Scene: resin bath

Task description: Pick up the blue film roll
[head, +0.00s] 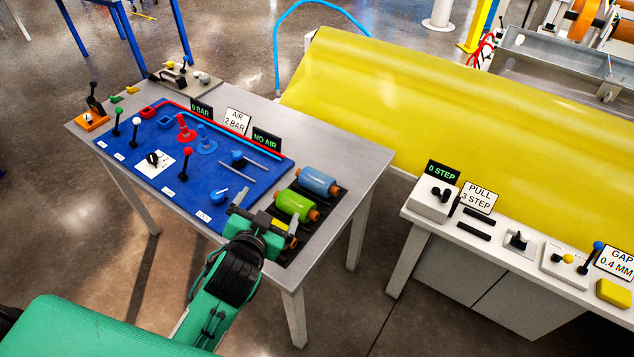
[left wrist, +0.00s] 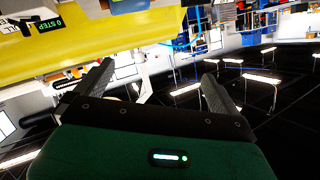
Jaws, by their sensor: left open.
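The blue film roll (head: 318,181) has orange ends and lies on a black rack (head: 341,192) at the right end of the grey table, the farthest back of the rolls there. A green roll (head: 297,205) lies beside it, nearer to me. My left gripper (head: 266,215) is over the near end of the rack, in front of the green roll and apart from the blue one. It partly hides what lies beneath it. In the left wrist view the two fingers (left wrist: 158,70) are spread with nothing between them. The blue roll cannot be made out there. My right gripper is out of view.
A blue mat (head: 200,196) with levers, knobs and rods covers the table's left part, with small signs (head: 237,121) behind. A yellow sheet (head: 440,105) slopes behind the table. A white bench (head: 500,245) with controls stands at right, across a floor gap.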

